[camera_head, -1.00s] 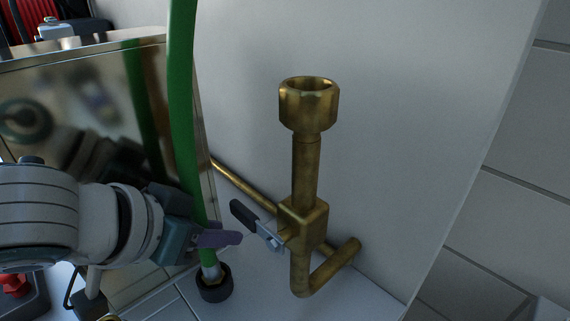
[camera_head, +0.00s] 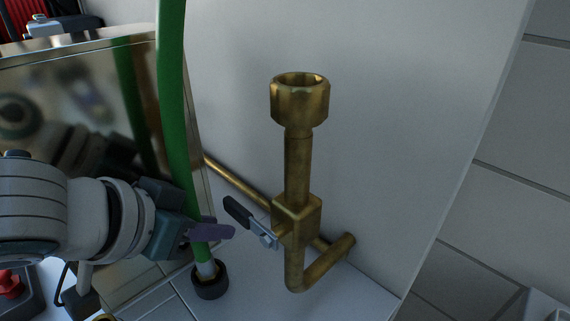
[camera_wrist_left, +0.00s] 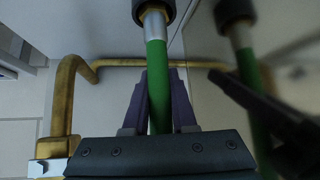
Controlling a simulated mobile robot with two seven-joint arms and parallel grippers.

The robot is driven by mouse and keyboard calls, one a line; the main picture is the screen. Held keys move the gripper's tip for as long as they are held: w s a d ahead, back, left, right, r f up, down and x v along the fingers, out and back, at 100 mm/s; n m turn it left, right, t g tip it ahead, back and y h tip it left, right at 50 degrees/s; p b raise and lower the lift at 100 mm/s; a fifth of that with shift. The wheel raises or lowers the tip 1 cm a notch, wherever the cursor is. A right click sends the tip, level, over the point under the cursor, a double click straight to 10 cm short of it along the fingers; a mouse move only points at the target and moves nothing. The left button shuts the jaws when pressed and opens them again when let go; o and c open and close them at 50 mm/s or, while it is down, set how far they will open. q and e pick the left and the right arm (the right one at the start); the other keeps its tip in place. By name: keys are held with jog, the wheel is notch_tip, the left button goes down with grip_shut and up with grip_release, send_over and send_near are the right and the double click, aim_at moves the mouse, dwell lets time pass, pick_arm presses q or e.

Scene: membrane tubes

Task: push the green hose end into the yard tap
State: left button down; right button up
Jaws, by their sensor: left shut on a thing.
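The green hose (camera_head: 173,95) hangs down on the left in the head view. Its lower end has a silver sleeve and a black end piece (camera_head: 210,281), which points down. My left gripper (camera_head: 210,231) is shut on the hose just above this end. In the left wrist view the purple fingers (camera_wrist_left: 158,103) sit on both sides of the green hose (camera_wrist_left: 157,75), with the black end piece (camera_wrist_left: 153,10) beyond them. The brass yard tap (camera_head: 297,165) stands upright to the right of the gripper, its open socket (camera_head: 300,82) facing up. My right gripper is not in view.
A lever handle (camera_head: 250,221) sticks out from the tap toward my left gripper. A brass pipe (camera_head: 237,181) runs behind along the pale wall (camera_head: 400,90). A shiny metal panel (camera_head: 85,100) stands behind my arm. A red object (camera_head: 33,12) is at the top left.

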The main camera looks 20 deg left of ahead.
pick_arm(q)
jog(key=s+d+r+m+g+h+p, duration=0.1)
jog(key=s+d+r+m+h+p, duration=0.2)
jog(key=r, duration=1.2)
jog(key=d+r+m+g+h+p, duration=0.15)
jog(key=r+m+p, duration=0.25)
jog(key=r, duration=1.2)
jog(key=w+d+r+p, duration=0.3)
jog(key=d+r+p, duration=0.3)
jog(key=p, duration=2)
jog(key=d, duration=0.2)
jog(key=shift+w+d+n, duration=0.2)
jog(key=shift+d+n, duration=0.2)
jog(key=shift+t, duration=0.25)
jog(key=shift+f+b, duration=1.7)
jog(key=shift+f, duration=1.25)
